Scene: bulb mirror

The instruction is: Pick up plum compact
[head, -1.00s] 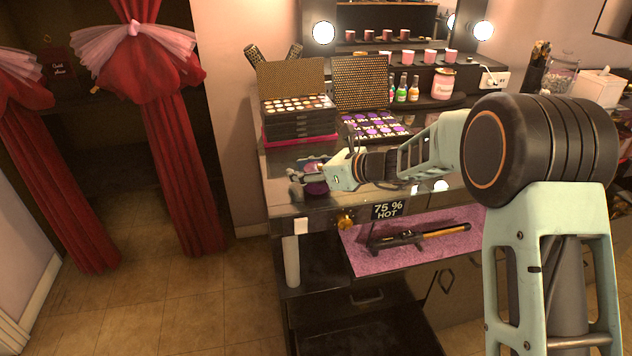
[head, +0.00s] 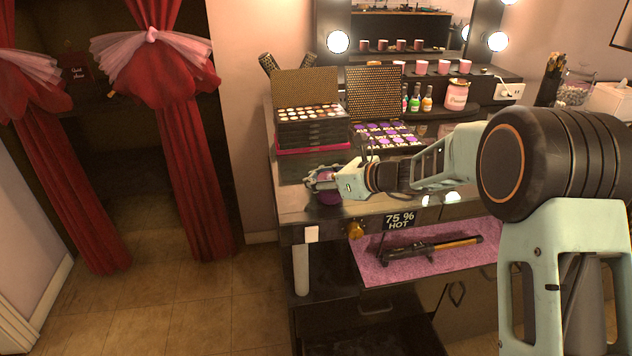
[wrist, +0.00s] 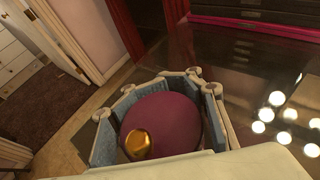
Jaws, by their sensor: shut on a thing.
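The plum compact (wrist: 172,120) is a round, dark plum disc with a gold spot near its lower left in the wrist view. My gripper (wrist: 158,100) is shut on it, with the padded fingers around its sides. In the head view my gripper (head: 322,180) is over the front left part of the black counter, and the compact (head: 329,199) shows as a small purple patch at the fingers. I cannot tell whether the compact touches the counter.
Stacked makeup palettes (head: 310,128) stand behind my gripper, with an open purple palette (head: 388,136) to their right. Bottles (head: 414,100) and a pink jar (head: 457,95) stand farther back. A curling iron (head: 430,247) lies on a pink mat (head: 382,272) below the counter.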

